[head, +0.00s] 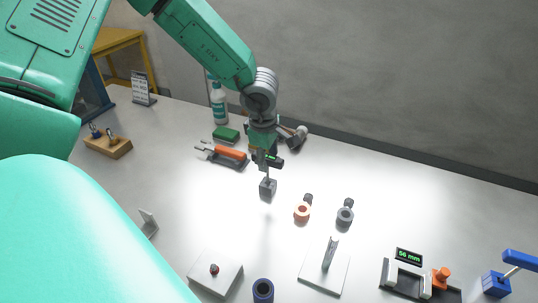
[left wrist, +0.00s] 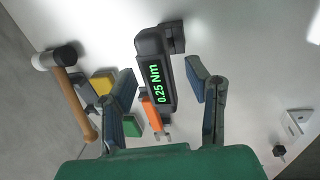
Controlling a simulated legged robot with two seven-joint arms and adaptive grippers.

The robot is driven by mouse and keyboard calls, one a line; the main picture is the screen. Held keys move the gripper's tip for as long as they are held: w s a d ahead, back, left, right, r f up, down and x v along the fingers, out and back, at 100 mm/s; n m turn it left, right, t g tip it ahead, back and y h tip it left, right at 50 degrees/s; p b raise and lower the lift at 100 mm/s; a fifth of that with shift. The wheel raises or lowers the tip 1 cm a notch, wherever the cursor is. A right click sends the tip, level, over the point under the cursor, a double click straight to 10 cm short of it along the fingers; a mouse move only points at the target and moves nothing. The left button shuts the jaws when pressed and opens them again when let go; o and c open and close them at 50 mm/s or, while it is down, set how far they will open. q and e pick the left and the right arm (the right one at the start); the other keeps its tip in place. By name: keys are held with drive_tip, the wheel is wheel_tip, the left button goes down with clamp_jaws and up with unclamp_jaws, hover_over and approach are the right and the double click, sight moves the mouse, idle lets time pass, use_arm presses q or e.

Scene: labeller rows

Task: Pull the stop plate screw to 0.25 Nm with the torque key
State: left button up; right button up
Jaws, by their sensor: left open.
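My left gripper (head: 265,152) hangs over the middle of the table with its fingers open. In the left wrist view, the dark torque key (left wrist: 155,70) lies between the spread fingers of that gripper (left wrist: 165,85), with visible gaps on both sides. Its display reads 0.25 Nm in green. In the head view the torque key (head: 273,160) is partly hidden by the gripper, with a grey block (head: 268,188) below it. A white plate (head: 228,284) carries a small red-and-dark screw-like part (head: 214,268). Whether this is the stop plate, I cannot tell. My right gripper is out of view.
An orange-handled tool (head: 231,153), a green sponge (head: 226,133), a bottle (head: 219,103) and a mallet (head: 297,137) lie or stand behind.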

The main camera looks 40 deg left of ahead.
use_arm(q)
wheel_tip(320, 180, up, 11)
drive_tip(key=s, duration=0.1)
drive_tip(key=shift+s+d+f, duration=0.2)
drive_tip(key=shift+s+d, duration=0.05)
drive_tip(key=shift+s, duration=0.1)
drive_tip(key=shift+f, duration=0.1)
